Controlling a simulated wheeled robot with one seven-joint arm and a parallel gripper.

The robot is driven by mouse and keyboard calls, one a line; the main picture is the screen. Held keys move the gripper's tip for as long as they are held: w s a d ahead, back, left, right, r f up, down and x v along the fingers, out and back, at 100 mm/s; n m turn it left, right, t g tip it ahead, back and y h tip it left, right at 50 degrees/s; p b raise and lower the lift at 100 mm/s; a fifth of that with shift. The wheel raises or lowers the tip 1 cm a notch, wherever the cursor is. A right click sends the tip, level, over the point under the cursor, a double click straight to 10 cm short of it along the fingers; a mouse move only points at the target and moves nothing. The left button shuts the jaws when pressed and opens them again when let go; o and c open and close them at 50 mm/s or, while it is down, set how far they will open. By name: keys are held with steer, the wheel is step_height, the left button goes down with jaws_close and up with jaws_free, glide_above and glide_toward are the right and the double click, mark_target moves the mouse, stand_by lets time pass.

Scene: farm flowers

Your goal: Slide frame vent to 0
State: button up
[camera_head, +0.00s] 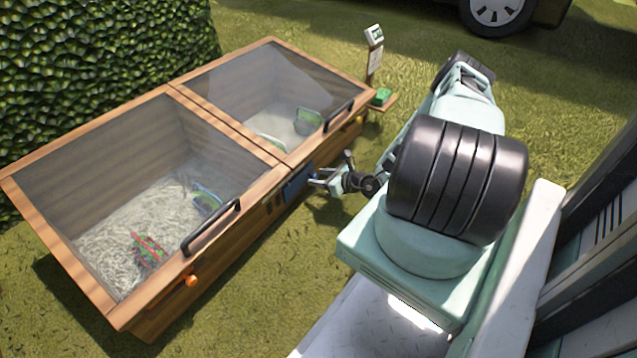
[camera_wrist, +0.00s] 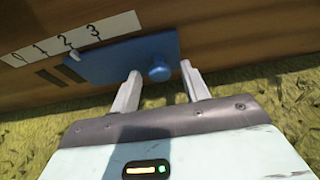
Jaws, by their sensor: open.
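The frame vent is a blue sliding plate (camera_wrist: 115,60) with a round blue knob (camera_wrist: 159,70), on the wooden front of a cold frame. It also shows in the head view (camera_head: 297,183). A white number strip (camera_wrist: 70,40) reading 0 to 3 from left to right lies above it. A small pale pointer (camera_wrist: 75,56) at the plate's left end stands near the 2. Dark vent slots (camera_wrist: 50,76) show left of the plate. My gripper (camera_wrist: 160,71) is open, its fingers on either side of the knob in the wrist view, with gaps visible. It also shows in the head view (camera_head: 320,178).
The wooden cold frame (camera_head: 150,290) has two glazed lids with black handles (camera_head: 211,226). An orange knob (camera_head: 191,281) sticks out of its front. A small sign post (camera_head: 373,55) stands at its far end. Grass in front is open.

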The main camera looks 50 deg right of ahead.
mark_target(292, 192)
steer(key=shift+w+f, duration=0.15)
steer(key=shift+w, duration=0.3)
jaws_close()
steer(key=shift+a+p, duration=0.4)
steer(key=a+p, duration=0.6)
steer(key=a, duration=0.1)
steer(key=shift+s+p, duration=0.3)
steer(key=shift+s+a, duration=0.1)
steer(key=shift+a, duration=0.4)
jaws_free()
